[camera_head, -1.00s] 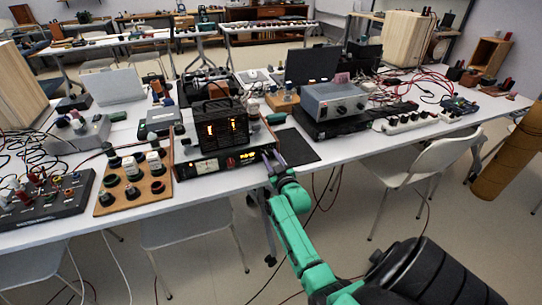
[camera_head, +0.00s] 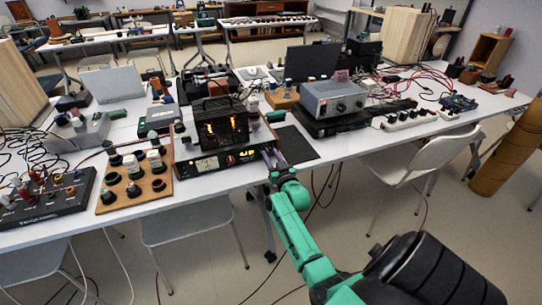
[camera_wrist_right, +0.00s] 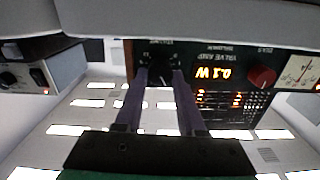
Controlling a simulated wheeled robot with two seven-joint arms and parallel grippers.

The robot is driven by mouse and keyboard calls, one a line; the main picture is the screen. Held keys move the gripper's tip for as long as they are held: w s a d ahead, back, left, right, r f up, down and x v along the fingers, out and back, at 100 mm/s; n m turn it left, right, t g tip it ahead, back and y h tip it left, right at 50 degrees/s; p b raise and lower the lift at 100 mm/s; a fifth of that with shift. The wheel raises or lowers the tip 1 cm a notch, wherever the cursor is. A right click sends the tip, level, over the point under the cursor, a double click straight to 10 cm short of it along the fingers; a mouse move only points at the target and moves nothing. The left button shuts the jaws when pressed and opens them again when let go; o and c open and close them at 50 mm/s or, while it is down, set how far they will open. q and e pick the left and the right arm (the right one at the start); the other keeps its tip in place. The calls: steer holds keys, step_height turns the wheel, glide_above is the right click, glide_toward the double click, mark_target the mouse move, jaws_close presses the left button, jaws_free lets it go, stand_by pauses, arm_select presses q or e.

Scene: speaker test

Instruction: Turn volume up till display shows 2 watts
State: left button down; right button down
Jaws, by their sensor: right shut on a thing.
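The valve amp (camera_head: 213,164) is a dark-fronted unit at the front edge of the table, with glowing tubes on top. Its small amber display (camera_head: 244,154) is lit on the front panel. In the right wrist view the display (camera_wrist_right: 213,73) appears upside down, with a W beside digits that I cannot read surely. My right gripper (camera_head: 270,153) is at the right end of the panel. In the wrist view its two fingers (camera_wrist_right: 160,78) are shut on the dark volume knob (camera_wrist_right: 160,74), one finger on each side. My left gripper is not in view.
A red knob (camera_wrist_right: 262,77) and a pale meter (camera_wrist_right: 302,72) sit on the same panel. A grey instrument (camera_head: 333,98) stands on a black unit to the right. A wooden board with valves (camera_head: 133,190) stands to the left. A black mat (camera_head: 296,146) lies beside the amp.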

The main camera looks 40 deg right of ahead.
steer(key=c, duration=0.5)
jaws_free()
steer(key=shift+s, duration=0.15)
steer(key=v, duration=1.4)
steer(key=shift+a+p, duration=0.2)
steer(key=shift+p, duration=0.15)
steer(key=shift+s+f, duration=0.1)
